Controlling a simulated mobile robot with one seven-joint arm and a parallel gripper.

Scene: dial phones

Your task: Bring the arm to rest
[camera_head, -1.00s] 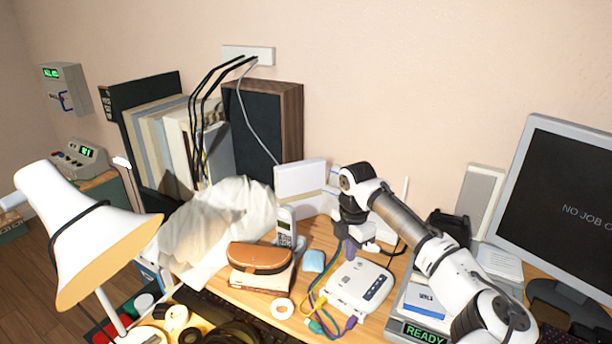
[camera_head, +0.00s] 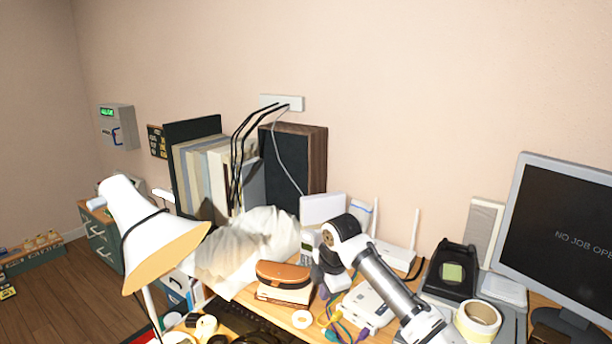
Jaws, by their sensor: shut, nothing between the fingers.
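My arm reaches in from the lower right over the desk. My gripper (camera_head: 328,277) hangs at its far end, pointing down near the white cordless phone, which is now mostly hidden behind it. The fingers are small and dark here, and I see nothing held in them. A white router box (camera_head: 365,303) with coloured cables lies just right of and below the gripper. A brown leather case (camera_head: 284,274) lies to its left.
A desk lamp (camera_head: 150,235) stands at the left front. A crumpled white cloth (camera_head: 248,243), folders and a speaker (camera_head: 298,165) stand behind. A monitor (camera_head: 560,235), a black dock (camera_head: 450,270) and a tape roll (camera_head: 478,320) are at the right. Open air lies above the desk.

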